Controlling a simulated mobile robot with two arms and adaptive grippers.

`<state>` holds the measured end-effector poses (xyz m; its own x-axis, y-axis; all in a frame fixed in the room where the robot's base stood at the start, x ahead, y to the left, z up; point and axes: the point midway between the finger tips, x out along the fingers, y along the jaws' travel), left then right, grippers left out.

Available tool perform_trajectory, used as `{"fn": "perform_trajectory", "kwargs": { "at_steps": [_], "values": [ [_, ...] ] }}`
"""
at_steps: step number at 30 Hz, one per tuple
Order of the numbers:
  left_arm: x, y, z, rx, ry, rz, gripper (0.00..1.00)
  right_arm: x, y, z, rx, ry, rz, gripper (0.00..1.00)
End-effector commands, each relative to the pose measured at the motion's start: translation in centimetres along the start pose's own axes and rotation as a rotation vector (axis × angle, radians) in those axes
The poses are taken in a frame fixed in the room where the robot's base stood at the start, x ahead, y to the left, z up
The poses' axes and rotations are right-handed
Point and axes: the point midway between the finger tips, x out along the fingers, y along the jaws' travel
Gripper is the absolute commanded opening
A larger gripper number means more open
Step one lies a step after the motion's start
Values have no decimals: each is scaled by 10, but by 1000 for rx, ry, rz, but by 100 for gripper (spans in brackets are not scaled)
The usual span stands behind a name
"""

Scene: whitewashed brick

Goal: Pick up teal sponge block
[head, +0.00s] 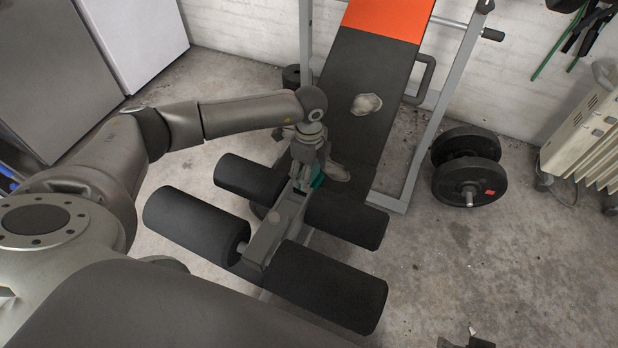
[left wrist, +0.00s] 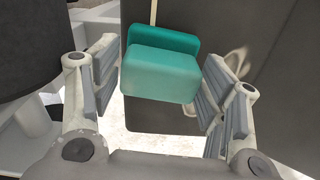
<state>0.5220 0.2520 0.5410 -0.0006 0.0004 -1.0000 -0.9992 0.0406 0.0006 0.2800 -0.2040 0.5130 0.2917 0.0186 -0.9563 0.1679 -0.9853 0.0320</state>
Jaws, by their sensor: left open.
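The teal sponge block (left wrist: 160,75) shows in the left wrist view between the two fingers of my left gripper (left wrist: 146,56). Its front face is lighter, with a darker teal part behind it. In the head view only a small bit of the teal sponge block (head: 318,181) shows by the bench; my left gripper (head: 315,170) hides the rest. My left gripper is open and reaches down over it. I do not make out my right gripper.
A weight bench with a black pad (head: 352,85) and several foam rollers (head: 330,285) surrounds the gripper closely. A pale object (head: 366,104) lies on the pad. Dumbbell-like weights (head: 468,170) and a heater (head: 590,135) stand at right. The concrete floor (head: 480,265) is mostly clear there.

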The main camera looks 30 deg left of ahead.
Motion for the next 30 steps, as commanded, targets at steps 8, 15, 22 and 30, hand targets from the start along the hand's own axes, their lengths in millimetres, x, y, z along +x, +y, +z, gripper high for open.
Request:
{"fn": "perform_trajectory", "kwargs": {
  "at_steps": [8, 15, 22, 30],
  "values": [
    [19, 0, 1, -1, 0, 0, 68, -17, 1, 0, 1, 7, 2, 40],
    [19, 0, 0, -1, 0, 0, 61, -17, 1, 0, 1, 7, 2, 40],
    [19, 0, 0, -1, 1, 0, 38, -17, 1, 0, 1, 6, 2, 40],
    [13, 0, 0, -1, 1, -1, 38, -18, 1, -1, 1, 10, 2, 40]
  ]
}}
